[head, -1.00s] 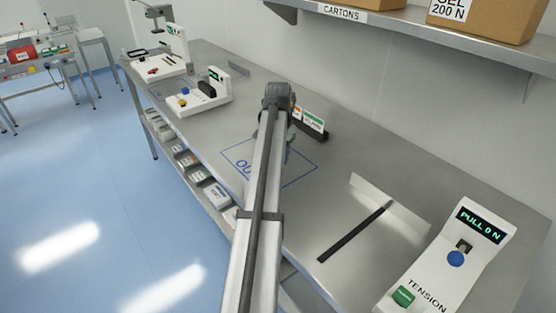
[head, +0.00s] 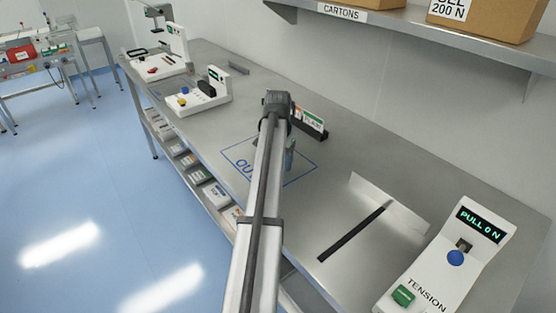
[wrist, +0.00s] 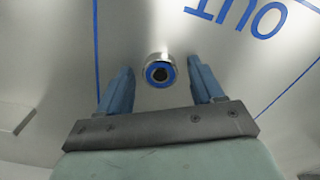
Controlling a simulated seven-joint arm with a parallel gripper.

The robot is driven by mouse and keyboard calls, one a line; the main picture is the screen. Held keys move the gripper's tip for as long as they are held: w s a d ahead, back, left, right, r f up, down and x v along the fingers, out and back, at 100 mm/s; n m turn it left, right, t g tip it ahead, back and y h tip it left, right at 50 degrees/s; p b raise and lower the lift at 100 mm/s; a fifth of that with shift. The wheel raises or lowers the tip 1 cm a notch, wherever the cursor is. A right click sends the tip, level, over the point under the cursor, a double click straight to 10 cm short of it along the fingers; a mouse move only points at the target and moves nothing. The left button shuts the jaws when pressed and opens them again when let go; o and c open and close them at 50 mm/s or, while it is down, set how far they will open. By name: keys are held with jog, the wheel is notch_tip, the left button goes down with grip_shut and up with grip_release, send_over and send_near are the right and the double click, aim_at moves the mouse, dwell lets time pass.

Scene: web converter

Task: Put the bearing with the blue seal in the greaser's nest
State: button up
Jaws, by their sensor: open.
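The bearing with the blue seal (wrist: 160,71) is a small metal ring with a blue face and a dark bore. It lies on the steel bench inside the blue OUT outline. In the wrist view my gripper (wrist: 161,66) is open, its blue fingers on either side of the bearing with gaps. In the head view my arm hides the bearing, and only a bit of my gripper (head: 290,150) shows. White machines stand along the bench, one with a blue button and a yellow part (head: 200,93). No greaser label is readable, so I cannot tell which is the greaser.
A sign holder (head: 312,120) stands just behind my arm. A carton shelf (head: 400,25) overhangs the back. Bench between the OUT outline and machines is clear.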

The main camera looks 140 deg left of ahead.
jog(key=shift+r, duration=0.15)
notch_tip(320, 180, up, 11)
jog(key=shift+o, duration=0.5)
jog(key=shift+r, duration=0.5)
